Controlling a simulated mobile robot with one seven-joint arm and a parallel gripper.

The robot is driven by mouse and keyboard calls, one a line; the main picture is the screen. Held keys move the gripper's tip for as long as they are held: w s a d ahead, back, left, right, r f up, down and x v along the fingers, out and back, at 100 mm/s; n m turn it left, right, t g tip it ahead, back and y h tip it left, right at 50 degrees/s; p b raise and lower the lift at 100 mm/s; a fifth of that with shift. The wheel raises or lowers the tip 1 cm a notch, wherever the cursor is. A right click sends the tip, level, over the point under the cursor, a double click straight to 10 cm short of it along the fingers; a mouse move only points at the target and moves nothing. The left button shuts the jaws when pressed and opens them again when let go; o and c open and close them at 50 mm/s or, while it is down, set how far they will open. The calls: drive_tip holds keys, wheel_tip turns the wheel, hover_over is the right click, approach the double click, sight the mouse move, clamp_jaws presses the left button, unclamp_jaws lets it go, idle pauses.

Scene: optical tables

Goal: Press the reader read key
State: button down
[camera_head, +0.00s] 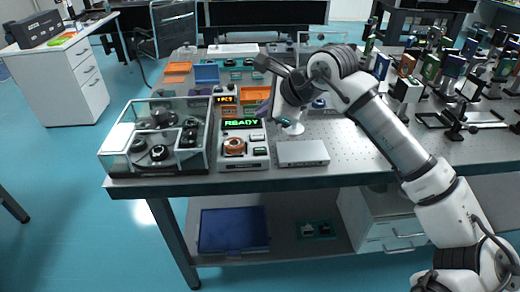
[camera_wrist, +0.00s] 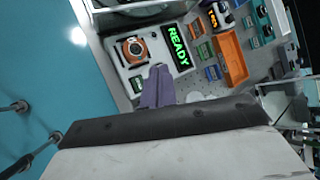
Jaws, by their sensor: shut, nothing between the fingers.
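The reader (camera_head: 229,162) is a pale box near the front edge of the optical table, with a lit green READY display (camera_head: 241,123) and an orange ring (camera_head: 234,146). My gripper (camera_head: 266,108) is above and to the right of the display. Its purple fingers (camera_wrist: 157,72) are shut and empty, over the reader's key side, and hide part of it. I cannot tell contact.
A glass case (camera_head: 150,170) with dark parts stands left of the reader. A silver box (camera_head: 302,152) lies to its right. An orange bin (camera_head: 255,93) is behind. Optical mounts (camera_head: 455,66) crowd the table's right side. The perforated top is partly clear right of the silver box.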

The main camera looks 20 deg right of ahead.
drive_tip(key=b, duration=0.3)
hover_over(264, 151)
wheel_tip(264, 151, down, 7)
drive_tip(key=shift+s+f, duration=0.1)
drive_tip(key=shift+f+b, duration=0.4)
drive_tip(key=shift+b, duration=0.15)
drive_tip(key=shift+f+b, duration=0.15)
drive_tip(key=shift+b, duration=0.15)
idle(1.2)
drive_tip(key=shift+f+b, duration=0.3)
drive_tip(key=shift+b, duration=0.25)
drive_tip(key=shift+f+b, duration=0.4)
drive_tip(key=shift+b, duration=0.2)
idle(0.6)
drive_tip(key=shift+r, duration=0.85)
